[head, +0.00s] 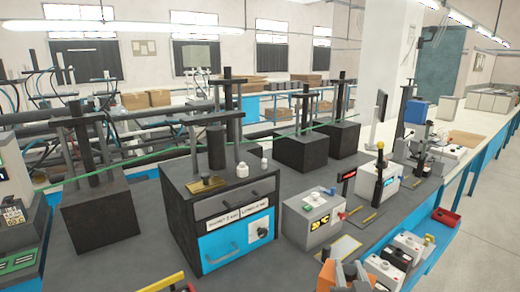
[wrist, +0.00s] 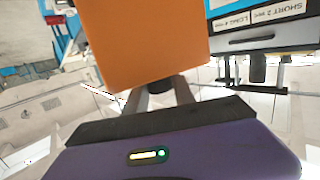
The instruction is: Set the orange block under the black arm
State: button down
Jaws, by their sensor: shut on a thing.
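The orange block (wrist: 145,40) fills the upper middle of the wrist view, close to the camera. My gripper (wrist: 160,98) is shut on it, with grey fingers at the block's lower edge. In the head view my gripper (head: 345,275) is at the bottom edge, with the orange block (head: 327,274) partly cut off by the frame. Several dark upright arms stand on the bench. One is the black arm (head: 228,110) above the dark drawer box (head: 225,205); I cannot tell which one the task means. The block is apart from that box.
A grey control box (head: 310,220) stands right of the drawer box. White units (head: 408,243) and a red bin (head: 446,217) sit at the front right. A yellow-and-black striped piece (head: 165,283) is at the bottom left. Dark blocks with posts (head: 300,150) stand behind.

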jog(key=s+f+n+y, duration=0.1)
jog(key=s+f, duration=0.7)
jog(key=f, duration=0.5)
jog(key=s+f+n+y, duration=0.1)
jog(key=s+f, duration=0.8)
jog(key=f, duration=0.3)
notch_tip(320, 180, down, 10)
jog(key=b, duration=1)
jog(key=shift+w+a, duration=0.15)
